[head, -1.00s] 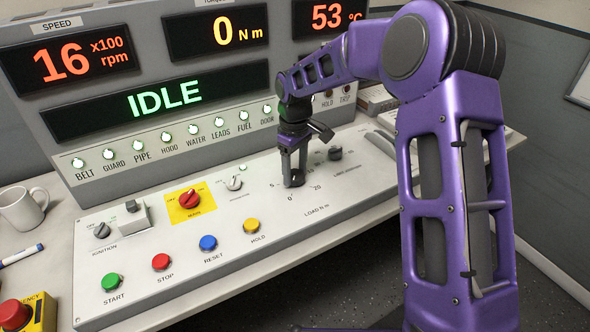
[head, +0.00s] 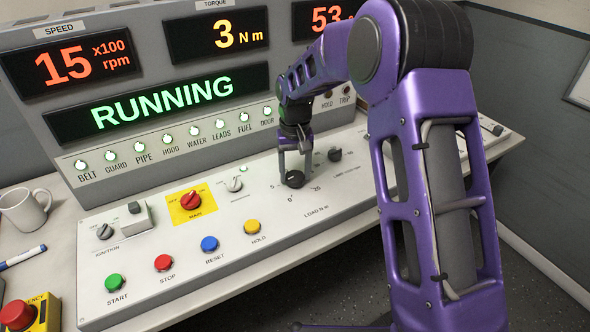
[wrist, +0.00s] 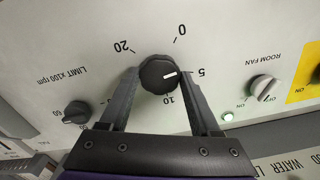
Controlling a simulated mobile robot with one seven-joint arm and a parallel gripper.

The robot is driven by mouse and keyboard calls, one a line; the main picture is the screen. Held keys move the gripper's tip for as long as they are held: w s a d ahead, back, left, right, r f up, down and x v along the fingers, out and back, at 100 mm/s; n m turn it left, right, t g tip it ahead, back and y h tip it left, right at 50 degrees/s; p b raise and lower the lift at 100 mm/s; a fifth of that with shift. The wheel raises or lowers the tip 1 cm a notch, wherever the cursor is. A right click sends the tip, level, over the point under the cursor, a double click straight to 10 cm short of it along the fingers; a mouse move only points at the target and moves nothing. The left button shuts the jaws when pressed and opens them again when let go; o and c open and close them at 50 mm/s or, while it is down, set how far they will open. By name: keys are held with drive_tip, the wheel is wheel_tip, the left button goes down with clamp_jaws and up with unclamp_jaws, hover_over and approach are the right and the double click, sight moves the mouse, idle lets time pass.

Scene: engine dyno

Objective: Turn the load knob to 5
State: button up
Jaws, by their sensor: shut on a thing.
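The load knob (head: 295,180) is a round black knob on the pale console, above the "LOAD N m" label. In the wrist view the knob (wrist: 157,76) has a white pointer mark aimed right, at about the printed 5 (wrist: 201,72). My gripper (head: 293,167) is over the knob from above. In the wrist view its two fingers (wrist: 159,75) stand on opposite sides of the knob and are shut on it. The torque display (head: 223,34) reads 3 N m, and the status display (head: 163,105) reads RUNNING.
The limit knob (wrist: 76,112) and room fan knob (wrist: 263,88) flank the load knob. A red main switch (head: 191,200) and several coloured buttons, including the yellow hold button (head: 252,227), are on the console. A mug (head: 25,208) stands at the left.

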sight(295, 176)
drive_tip(key=m+p, duration=0.1)
drive_tip(key=m, duration=0.4)
drive_tip(key=shift+m, duration=0.3)
idle(0.4)
drive_tip(key=o, duration=1.4)
wheel_tip(295, 176, up, 18)
drive_tip(key=shift+f+p, duration=0.25)
drive_tip(key=shift+p, duration=0.8)
drive_tip(key=shift+w, duration=0.1)
